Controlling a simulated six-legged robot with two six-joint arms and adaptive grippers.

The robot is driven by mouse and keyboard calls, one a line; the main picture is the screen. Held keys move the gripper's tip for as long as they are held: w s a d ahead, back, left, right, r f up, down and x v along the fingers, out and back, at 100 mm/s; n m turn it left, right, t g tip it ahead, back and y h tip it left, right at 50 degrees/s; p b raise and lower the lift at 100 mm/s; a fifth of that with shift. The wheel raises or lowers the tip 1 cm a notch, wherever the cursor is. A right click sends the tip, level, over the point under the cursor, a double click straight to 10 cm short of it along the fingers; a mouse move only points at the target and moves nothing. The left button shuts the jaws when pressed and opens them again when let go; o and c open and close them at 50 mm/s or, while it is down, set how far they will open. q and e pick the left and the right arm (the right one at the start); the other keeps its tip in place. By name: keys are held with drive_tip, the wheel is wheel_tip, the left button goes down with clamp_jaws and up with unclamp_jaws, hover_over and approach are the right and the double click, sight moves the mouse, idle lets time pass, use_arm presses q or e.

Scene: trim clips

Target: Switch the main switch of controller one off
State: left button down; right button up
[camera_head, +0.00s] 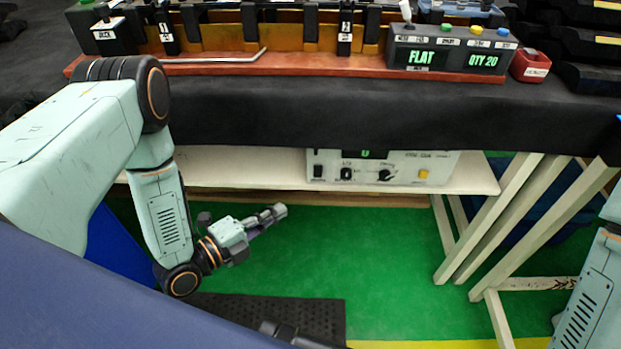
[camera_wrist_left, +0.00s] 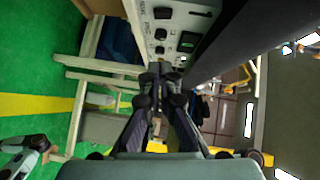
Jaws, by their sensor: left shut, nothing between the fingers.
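A white controller (camera_head: 400,172) sits on the low shelf under the bench, its upper part hidden by the black bench cover. Its front has a black rocker switch (camera_head: 317,171) at the far left, dark knobs and a yellow button (camera_head: 423,174). I cannot read its number. My left gripper (camera_head: 279,211) is shut and empty, in front of and below the shelf, left of the controller and apart from it. In the left wrist view, the shut fingers (camera_wrist_left: 160,80) point past a pale panel with dark switches (camera_wrist_left: 165,30). My right gripper is not visible; only part of that arm shows.
The white shelf (camera_head: 230,180) runs above green floor. Pale slanted legs (camera_head: 490,225) stand right of the controller. The bench top (camera_head: 300,110) overhangs it, carrying a fixture and a display box (camera_head: 445,52). Floor below the shelf is mostly clear.

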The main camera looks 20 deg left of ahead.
use_arm(q)
drive_tip(key=shift+d, duration=0.1)
drive_tip(key=shift+f, duration=0.1)
drive_tip(key=b, duration=0.5)
approach(318, 171)
drive_tip(key=s+d+f+x, duration=0.1)
drive_tip(key=x, duration=0.6)
drive_tip(key=shift+a, duration=0.2)
